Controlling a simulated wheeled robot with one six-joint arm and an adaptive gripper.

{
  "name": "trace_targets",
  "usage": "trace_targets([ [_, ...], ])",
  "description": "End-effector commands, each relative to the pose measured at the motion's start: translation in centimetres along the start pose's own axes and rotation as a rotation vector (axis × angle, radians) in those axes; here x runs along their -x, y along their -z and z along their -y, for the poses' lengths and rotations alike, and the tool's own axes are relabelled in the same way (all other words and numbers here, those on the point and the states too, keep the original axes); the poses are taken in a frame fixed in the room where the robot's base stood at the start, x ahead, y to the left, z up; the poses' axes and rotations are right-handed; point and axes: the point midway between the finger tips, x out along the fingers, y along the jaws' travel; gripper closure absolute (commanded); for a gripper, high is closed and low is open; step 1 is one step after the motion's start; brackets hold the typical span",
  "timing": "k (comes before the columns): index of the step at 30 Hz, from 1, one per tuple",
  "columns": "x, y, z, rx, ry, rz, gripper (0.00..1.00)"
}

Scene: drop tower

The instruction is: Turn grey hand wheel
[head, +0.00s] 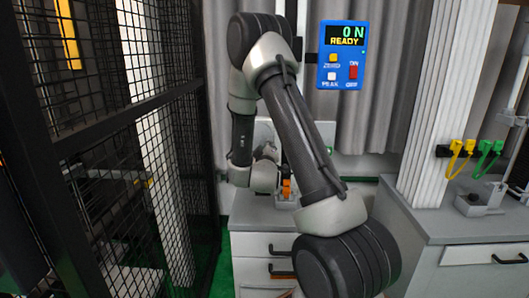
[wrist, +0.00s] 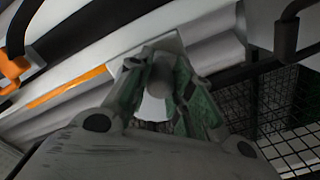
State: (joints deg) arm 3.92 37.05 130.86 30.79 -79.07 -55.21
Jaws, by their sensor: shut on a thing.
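My gripper (wrist: 158,75) fills the middle of the wrist view, its two fingers close together at the tips. It is shut on a pale grey part (wrist: 154,104) between the fingers, which I take for the grey hand wheel. Most of that part is hidden by the fingers, so its rim and angle cannot be told. In the head view my arm covers the place where it works, and neither the fingers nor the wheel can be made out there.
A blue force display (head: 341,55) reads 0 N READY. A black mesh cage (head: 120,150) stands close on the left. An orange part (wrist: 14,70) shows in the wrist view.

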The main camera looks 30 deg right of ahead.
Motion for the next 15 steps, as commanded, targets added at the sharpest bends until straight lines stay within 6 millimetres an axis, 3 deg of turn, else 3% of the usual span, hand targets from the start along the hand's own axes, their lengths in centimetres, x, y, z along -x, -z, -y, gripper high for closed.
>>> trace_targets([
  [15,-0.1,1.0,-1.8,0.422,-0.005,-0.004,1.00],
])
